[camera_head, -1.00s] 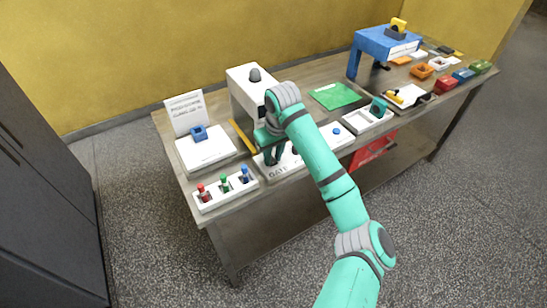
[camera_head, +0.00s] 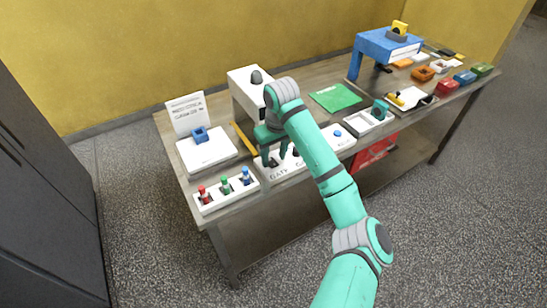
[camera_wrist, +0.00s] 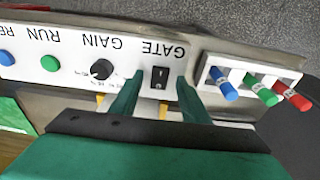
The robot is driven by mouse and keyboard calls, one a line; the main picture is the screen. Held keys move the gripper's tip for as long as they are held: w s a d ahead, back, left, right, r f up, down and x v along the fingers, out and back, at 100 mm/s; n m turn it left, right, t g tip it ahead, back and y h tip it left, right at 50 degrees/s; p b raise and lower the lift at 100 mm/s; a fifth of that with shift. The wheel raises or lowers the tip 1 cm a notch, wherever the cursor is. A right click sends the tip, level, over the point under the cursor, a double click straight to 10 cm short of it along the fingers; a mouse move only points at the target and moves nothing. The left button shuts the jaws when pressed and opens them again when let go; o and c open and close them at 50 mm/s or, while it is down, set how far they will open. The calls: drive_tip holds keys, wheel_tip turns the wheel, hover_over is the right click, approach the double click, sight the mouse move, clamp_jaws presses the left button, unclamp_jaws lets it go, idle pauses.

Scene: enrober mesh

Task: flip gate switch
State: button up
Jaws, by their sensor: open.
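The gate switch (camera_wrist: 160,77) is a small black rocker on a white control panel (camera_wrist: 85,52), under the label GATE, which appears upside down in the wrist view. My gripper (camera_wrist: 154,85) is open, with one green finger on each side of the switch. I cannot tell whether the fingers touch the panel. In the head view my gripper (camera_head: 268,162) is over the left end of the panel (camera_head: 284,172), and my arm hides part of the panel.
Beside the switch are a black gain knob (camera_wrist: 101,69), a green run button (camera_wrist: 50,63) and a blue button (camera_wrist: 6,57). A white rack (camera_head: 228,200) with red, green and blue pegs stands close to the left. A white machine (camera_head: 245,92) stands behind.

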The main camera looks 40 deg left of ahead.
wheel_tip(320, 180, up, 10)
drive_tip(key=d, duration=0.1)
drive_tip(key=shift+s+f, duration=0.15)
drive_tip(key=shift+s, duration=0.1)
drive_tip(key=shift+d, duration=0.1)
idle(0.4)
